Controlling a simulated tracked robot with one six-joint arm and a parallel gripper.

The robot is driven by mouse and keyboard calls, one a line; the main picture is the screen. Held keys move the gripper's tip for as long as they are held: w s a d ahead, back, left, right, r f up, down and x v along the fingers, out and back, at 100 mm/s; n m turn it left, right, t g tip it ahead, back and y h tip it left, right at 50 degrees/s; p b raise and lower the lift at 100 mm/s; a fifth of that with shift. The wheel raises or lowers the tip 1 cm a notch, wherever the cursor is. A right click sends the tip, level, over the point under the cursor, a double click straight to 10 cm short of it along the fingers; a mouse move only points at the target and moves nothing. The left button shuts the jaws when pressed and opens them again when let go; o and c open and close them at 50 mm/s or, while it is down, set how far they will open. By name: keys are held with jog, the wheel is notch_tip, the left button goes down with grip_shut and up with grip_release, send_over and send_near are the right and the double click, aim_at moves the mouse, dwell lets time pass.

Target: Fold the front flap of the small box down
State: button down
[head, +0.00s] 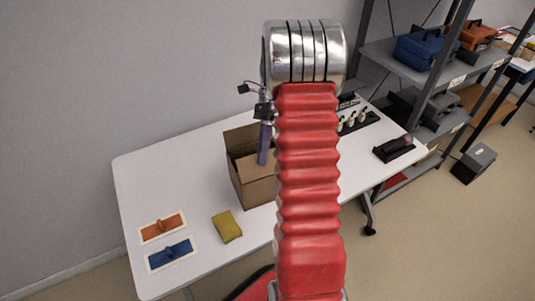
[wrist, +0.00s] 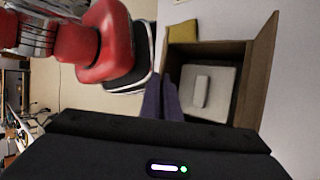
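The small box (head: 255,190) is brown cardboard and stands open on the white table, partly hidden by my arm in the head view. In the wrist view the box (wrist: 212,49) shows from above, with an upright flap (wrist: 262,68) on its right side. A pale square piece with a raised white block (wrist: 202,91) lies inside. The front flap cannot be clearly picked out. My gripper (head: 263,160) has purple fingers, one of which shows over the box. In the wrist view my gripper (wrist: 161,82) has its fingers close together at the box's left edge, with nothing visible between them.
A yellow sponge (head: 227,227) lies left of the box. Small bottles (head: 351,118) and a black holder (head: 393,149) stand at right.

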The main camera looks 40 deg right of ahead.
jog(key=shift+w, duration=0.2)
dwell(0.4)
jog(key=c, duration=2)
grip_release()
jog(key=shift+s, duration=0.1)
jog(key=shift+d, duration=0.1)
jog(key=v, duration=1.1)
jog(key=shift+w+d+r, duration=0.2)
jog(key=shift+w+r, duration=0.05)
jog(key=shift+w, duration=0.05)
jog(key=shift+c, duration=0.6)
